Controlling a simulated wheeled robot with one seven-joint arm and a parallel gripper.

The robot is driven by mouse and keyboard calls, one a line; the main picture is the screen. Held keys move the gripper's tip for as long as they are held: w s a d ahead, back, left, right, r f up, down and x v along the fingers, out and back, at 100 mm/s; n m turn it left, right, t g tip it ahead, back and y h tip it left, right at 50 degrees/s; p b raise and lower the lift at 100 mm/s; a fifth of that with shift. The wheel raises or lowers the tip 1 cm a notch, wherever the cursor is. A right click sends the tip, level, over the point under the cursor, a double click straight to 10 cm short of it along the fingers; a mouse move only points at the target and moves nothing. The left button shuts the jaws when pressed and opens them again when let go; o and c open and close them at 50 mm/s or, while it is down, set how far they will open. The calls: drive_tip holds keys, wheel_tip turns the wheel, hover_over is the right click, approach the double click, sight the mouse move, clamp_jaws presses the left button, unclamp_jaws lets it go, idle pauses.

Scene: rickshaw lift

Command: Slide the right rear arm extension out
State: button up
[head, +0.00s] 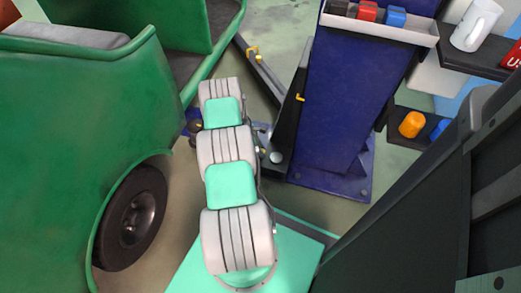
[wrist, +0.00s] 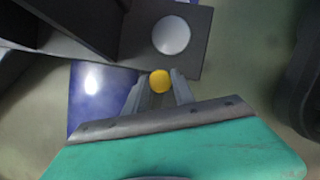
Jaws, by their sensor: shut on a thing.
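The black lift arm (head: 290,115) slants down beside the blue post in the head view. A round grey pad (head: 277,157) sits at its near end. The wrist view shows a dark plate (wrist: 195,62) with a round grey pad (wrist: 171,35). My gripper (wrist: 160,88) is shut on a yellow knob (wrist: 160,80) just at the edge of that plate. The knob's shaft is hidden. In the head view my white and teal arm hides most of the gripper.
The green rickshaw (head: 75,130) stands at the left, its black wheel (head: 130,217) close to my arm. The blue post (head: 345,90) stands right of the lift arm. Another lift arm (head: 258,70) with a yellow handle (head: 253,52) lies farther back. A dark frame (head: 420,210) fills the right.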

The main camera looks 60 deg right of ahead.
clamp_jaws()
idle(0.8)
